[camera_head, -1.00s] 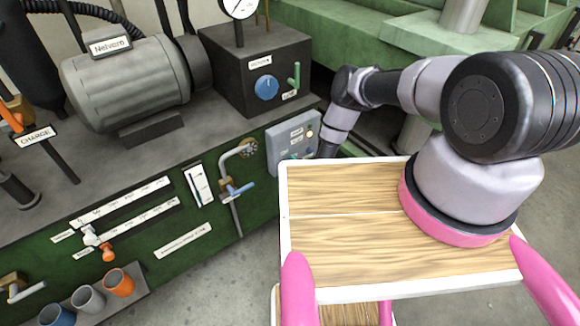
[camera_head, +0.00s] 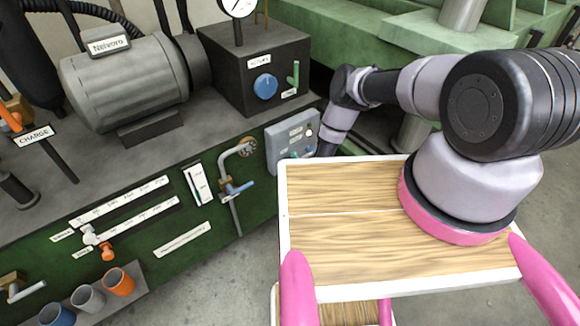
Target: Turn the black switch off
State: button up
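A grey control box (camera_head: 286,140) with labels, small knobs and a pale round spot is on the front of the green machine, near the middle of the view. I cannot make out which of its small parts is the black switch. My arm reaches from the right, bends at the elbow and drops beside the box's right edge. The dark end of the arm, where my gripper (camera_head: 325,149) sits, is close to the box's lower right side. Its fingers are too small and hidden to tell open from shut, or whether they touch the box.
A black box (camera_head: 228,84) with a blue knob (camera_head: 265,87) and green lever stands above. A grey motor (camera_head: 125,82) is at left. A pipe with a blue-handled valve (camera_head: 238,187) is left of the control box.

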jog(key=v, duration=1)
jog(key=shift+s, duration=0.4)
